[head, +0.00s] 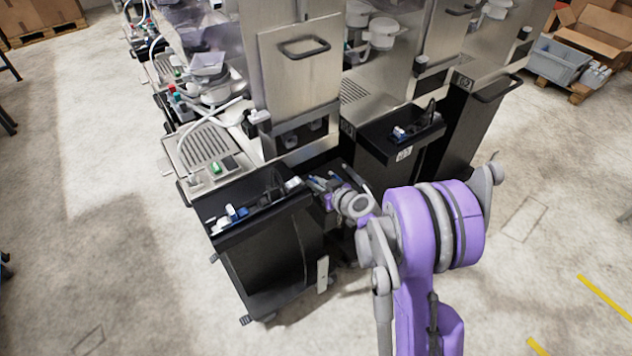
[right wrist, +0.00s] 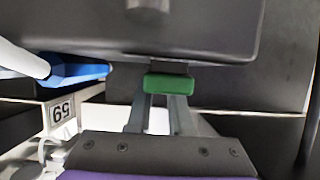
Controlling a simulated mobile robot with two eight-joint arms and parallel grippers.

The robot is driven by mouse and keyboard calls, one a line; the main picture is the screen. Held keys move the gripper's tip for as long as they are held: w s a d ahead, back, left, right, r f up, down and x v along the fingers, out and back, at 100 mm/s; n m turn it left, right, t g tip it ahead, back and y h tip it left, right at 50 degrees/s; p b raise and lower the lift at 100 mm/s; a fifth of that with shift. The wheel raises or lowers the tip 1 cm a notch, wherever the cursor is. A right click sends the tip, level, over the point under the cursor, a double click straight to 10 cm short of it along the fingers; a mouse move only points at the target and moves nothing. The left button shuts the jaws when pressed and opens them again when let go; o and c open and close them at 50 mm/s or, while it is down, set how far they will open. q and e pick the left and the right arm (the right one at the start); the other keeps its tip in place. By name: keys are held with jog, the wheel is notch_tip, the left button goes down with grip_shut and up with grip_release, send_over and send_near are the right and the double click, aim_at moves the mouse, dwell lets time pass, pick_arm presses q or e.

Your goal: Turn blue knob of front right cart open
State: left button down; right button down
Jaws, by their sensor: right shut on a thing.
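A black cart (head: 265,265) stands nearest, at the lower middle of the head view, with a small blue and white part (head: 235,213) on its top. A second black cart (head: 440,150) stands to the right with a blue part (head: 399,133) on top. My right gripper (head: 318,184) is at the near cart's right end. In the right wrist view its fingers (right wrist: 165,95) are shut on a small green piece (right wrist: 168,84) under a dark body. A blue knob-like part (right wrist: 75,72) on a white stem is left of the fingers, apart from them. My left gripper is out of view.
Steel dispensers (head: 300,75) stand behind the carts. A drip tray (head: 205,145) is behind the near cart. A label reading 59 (right wrist: 61,112) shows upside down in the right wrist view. Cardboard boxes (head: 595,25) and a grey crate (head: 558,62) are at upper right. Floor is clear on the left.

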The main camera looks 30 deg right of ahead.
jog(key=shift+d+r, duration=0.1)
jog(key=c, duration=0.8)
grip_release()
jog(key=v, duration=1)
jog(key=shift+s+r, duration=0.2)
jog(key=shift+s, duration=0.15)
jog(key=shift+f, duration=0.1)
